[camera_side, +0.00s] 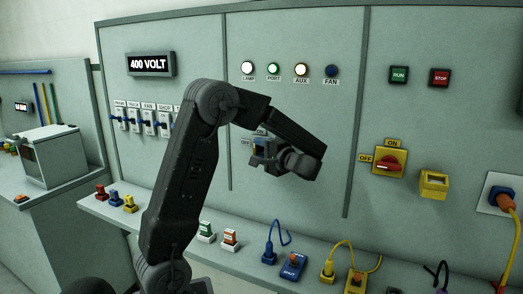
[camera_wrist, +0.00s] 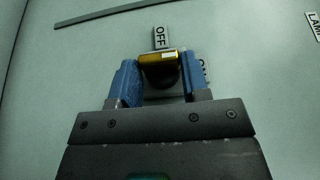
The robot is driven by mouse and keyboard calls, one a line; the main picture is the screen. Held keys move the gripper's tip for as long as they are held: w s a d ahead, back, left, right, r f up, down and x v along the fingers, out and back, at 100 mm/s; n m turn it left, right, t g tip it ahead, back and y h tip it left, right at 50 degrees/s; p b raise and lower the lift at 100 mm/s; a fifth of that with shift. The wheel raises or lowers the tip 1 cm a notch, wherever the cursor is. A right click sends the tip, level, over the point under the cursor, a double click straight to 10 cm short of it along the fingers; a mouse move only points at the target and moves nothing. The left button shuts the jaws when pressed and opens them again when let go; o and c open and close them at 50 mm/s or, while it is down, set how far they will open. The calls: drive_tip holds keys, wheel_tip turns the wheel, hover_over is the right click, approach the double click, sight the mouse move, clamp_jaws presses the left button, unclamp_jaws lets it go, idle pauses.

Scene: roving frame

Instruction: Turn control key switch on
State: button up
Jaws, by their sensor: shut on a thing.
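The control key switch sits on the grey panel, with an OFF label (camera_wrist: 160,37) above it in the wrist view and an ON label (camera_wrist: 204,68) partly hidden at its right. Its yellow key (camera_wrist: 161,60) lies between the blue fingertips of my gripper (camera_wrist: 161,80), which is shut on it. In the side view my gripper (camera_side: 264,150) is at the panel below the row of lamps. The switch is largely hidden there by the gripper, and part of an OFF label (camera_side: 245,141) shows beside it. The switch body is dark below the key.
Several lamps (camera_side: 274,69) are above. A red rotary switch (camera_side: 389,163) on a yellow plate and a yellow box (camera_side: 433,184) are at the right. Several lever switches (camera_side: 141,119) are behind my arm at the left. Plugs and cables, including a blue plug (camera_side: 291,266), stand on the ledge below.

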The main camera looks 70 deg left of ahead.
idle(0.4)
drive_tip(key=o, duration=0.9)
drive_tip(key=v, duration=1.3)
drive_tip(key=shift+w+d+f, duration=0.15)
drive_tip(key=shift+d, duration=0.25)
